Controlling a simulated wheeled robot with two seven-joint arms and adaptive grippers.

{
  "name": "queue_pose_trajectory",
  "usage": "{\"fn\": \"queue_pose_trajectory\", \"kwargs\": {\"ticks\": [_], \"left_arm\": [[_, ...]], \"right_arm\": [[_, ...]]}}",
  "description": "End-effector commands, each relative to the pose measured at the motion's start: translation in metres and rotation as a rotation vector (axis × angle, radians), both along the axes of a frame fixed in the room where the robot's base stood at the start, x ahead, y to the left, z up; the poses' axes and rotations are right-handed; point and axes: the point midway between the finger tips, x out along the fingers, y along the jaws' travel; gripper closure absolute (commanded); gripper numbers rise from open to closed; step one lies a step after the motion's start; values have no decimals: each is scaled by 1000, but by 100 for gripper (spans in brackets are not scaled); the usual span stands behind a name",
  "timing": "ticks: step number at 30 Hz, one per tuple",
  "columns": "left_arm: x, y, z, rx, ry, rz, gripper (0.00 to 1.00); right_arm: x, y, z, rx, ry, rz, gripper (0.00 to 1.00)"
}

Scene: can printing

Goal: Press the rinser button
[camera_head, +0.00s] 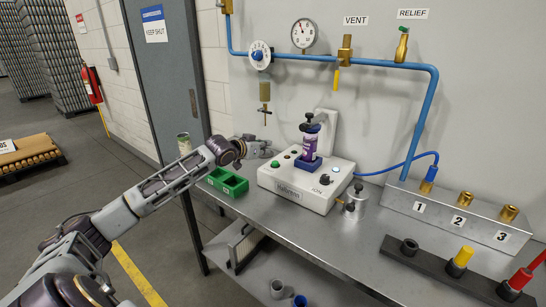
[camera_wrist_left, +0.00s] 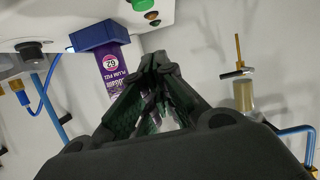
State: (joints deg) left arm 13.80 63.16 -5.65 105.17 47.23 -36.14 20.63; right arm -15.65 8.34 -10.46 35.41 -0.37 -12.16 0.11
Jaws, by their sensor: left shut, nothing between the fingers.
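The white machine (camera_head: 313,196) stands on the metal bench, with a green button (camera_head: 276,164) on its left top. A purple can (camera_head: 310,146) stands in its blue holder, under a dark fitting. My left gripper (camera_head: 268,146) is shut and empty, above and behind the green button, apart from it. In the left wrist view the picture is turned over: the shut fingertips (camera_wrist_left: 156,60) lie below the green button (camera_wrist_left: 142,4), and the purple can (camera_wrist_left: 112,68) is to their left. Which control is the rinser's cannot be told for sure. My right gripper is not in view.
A hanging brass valve (camera_head: 265,95) is above my gripper. A metal canister (camera_head: 355,203) stands at the machine's right. A numbered steel block (camera_head: 455,214) is farther right.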

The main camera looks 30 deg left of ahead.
Motion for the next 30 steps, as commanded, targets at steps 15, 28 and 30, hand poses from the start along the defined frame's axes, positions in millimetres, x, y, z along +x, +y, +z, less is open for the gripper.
{"fn": "queue_pose_trajectory", "kwargs": {"ticks": [15,28,30], "left_arm": [[27,-3,-8,-2,-1,-2,100],[48,-4,-16,-1,0,-1,100],[50,-5,-17,-1,0,-1,100]], "right_arm": [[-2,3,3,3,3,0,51],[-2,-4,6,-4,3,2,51],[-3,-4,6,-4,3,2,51]]}}
